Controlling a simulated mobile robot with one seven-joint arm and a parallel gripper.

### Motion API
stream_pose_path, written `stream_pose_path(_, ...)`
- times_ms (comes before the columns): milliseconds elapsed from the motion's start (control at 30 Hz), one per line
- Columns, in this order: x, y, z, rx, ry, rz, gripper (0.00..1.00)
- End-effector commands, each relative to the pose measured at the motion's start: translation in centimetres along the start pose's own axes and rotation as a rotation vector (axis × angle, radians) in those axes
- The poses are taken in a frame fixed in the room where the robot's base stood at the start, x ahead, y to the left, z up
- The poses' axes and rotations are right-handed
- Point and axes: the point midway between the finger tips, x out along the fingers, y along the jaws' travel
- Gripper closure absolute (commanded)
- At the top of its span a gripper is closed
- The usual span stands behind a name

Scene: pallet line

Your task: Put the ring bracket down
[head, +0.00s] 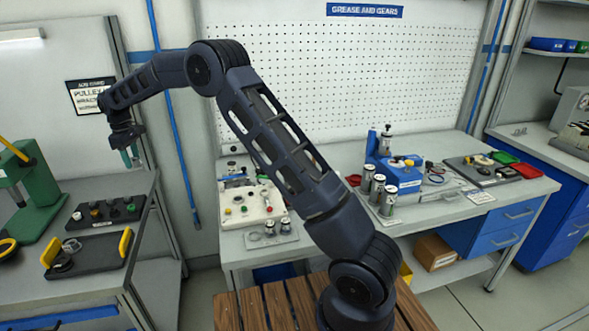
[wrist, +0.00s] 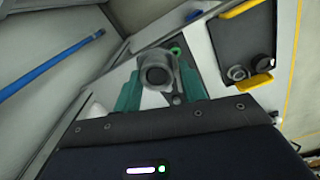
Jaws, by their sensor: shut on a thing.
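My gripper (head: 130,158) is raised above the left bench in the head view, at the end of my outstretched arm. In the wrist view its two teal fingers (wrist: 161,92) are shut on the ring bracket (wrist: 158,73), a grey piece with a round dark opening facing the camera. The bracket hangs between the fingertips, and its lower part is partly hidden by them. In the head view the bracket is too small to make out at the gripper.
The left bench (head: 95,285) holds a black tray with yellow handles (head: 100,257), with round metal parts in it; this tray also shows in the wrist view (wrist: 240,47). A dark parts rack (head: 90,220) lies behind it. A green press (head: 38,190) stands at far left.

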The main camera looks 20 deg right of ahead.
Motion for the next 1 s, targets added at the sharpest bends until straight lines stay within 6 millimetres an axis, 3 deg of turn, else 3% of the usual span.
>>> stream_pose_path(33,-0.1,2.0,1.4,0.031,0.0,0.0,0.85)
stream_pose_path(200,-0.2,7.9,6.1,0.129,0.0,0.001,0.85)
stream_pose_path(500,-0.4,17.1,15.6,0.303,-0.002,0.0,0.85)
stream_pose_path(767,-0.6,23.7,24.9,0.455,-0.001,0.001,0.85)
stream_pose_path(1000,-0.8,28.6,34.3,0.599,-0.002,0.001,0.85)
